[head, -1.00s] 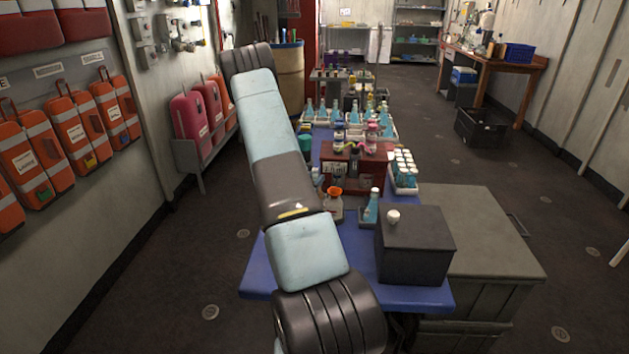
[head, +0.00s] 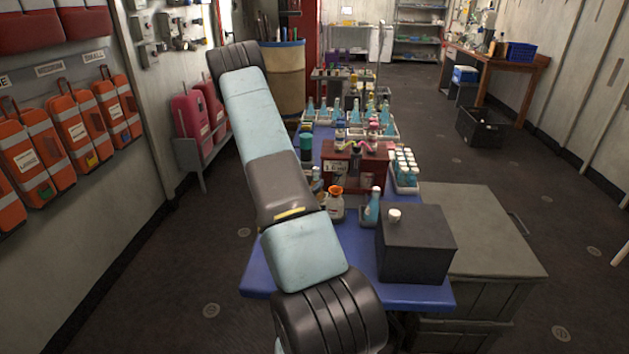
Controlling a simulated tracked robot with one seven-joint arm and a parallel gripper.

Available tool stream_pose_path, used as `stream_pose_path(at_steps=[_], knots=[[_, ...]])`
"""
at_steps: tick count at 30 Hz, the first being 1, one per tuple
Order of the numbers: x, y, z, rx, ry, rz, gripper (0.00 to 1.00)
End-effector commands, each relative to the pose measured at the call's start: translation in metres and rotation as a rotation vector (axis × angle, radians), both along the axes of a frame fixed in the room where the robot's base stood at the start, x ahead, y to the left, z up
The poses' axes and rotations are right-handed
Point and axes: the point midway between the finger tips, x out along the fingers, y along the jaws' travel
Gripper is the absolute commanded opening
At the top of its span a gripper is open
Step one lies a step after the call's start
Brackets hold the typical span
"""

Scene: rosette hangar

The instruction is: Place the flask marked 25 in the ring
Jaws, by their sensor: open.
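My gripper is not in view; only my arm shows, rising across the middle of the head view and leaning left. A small pale flask with an orange top (head: 336,207) stands upright on the blue table (head: 428,298), just right of my arm. A blue bottle with a pale cap (head: 373,209) stands to its right. Several blue flasks stand farther back on the table. They are too small for me to read any number, so I cannot tell which is marked 25. I cannot make out the ring.
A dark box with a white knob (head: 418,247) takes up the table's front right. Behind it are a dark red rack (head: 343,172) and a white tray of white-capped bottles (head: 403,184). A grey crate (head: 492,235) adjoins the table's right side.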

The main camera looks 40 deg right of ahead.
Motion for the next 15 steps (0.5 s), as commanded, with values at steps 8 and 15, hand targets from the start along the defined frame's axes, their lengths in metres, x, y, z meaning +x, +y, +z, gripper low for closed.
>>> stream_pose_path(at_steps=[8,15], knots=[[-0.016,0.050,0.000,0.000,0.001,0.002,0.62],[-0.024,0.072,0.000,0.000,0.000,0.000,0.62]])
